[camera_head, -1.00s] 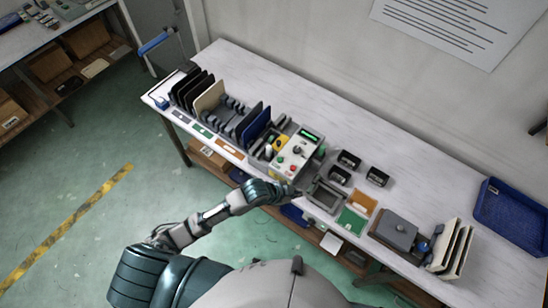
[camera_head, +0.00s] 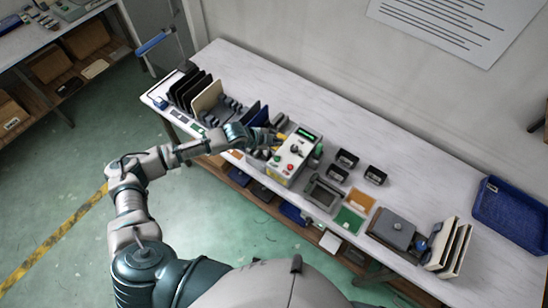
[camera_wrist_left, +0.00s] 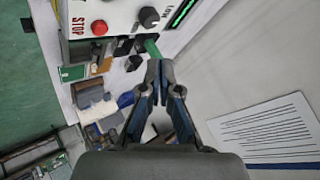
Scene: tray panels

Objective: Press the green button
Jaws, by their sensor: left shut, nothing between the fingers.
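The control box (camera_head: 296,150) is pale, with a red button (camera_head: 291,167), a dark knob and a green-lit display. The green button (camera_head: 277,158) is a small dot on its left near side, close to my left gripper. My left gripper (camera_head: 272,140) is at the box's left edge, shut and empty. In the left wrist view its fingertips (camera_wrist_left: 153,66) are together, and the box (camera_wrist_left: 118,12) with its STOP label and red button (camera_wrist_left: 99,27) is at the top. The green button is not visible there. I cannot tell whether the fingers touch the box. My right gripper is not in view.
Dark and cream panels (camera_head: 207,98) stand in a rack left of the box. Small black blocks (camera_head: 347,159), a grey tray (camera_head: 323,194) and a blue bin (camera_head: 513,213) are to the right. A green piece (camera_head: 318,151) is at the box's right side. The table behind is clear.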

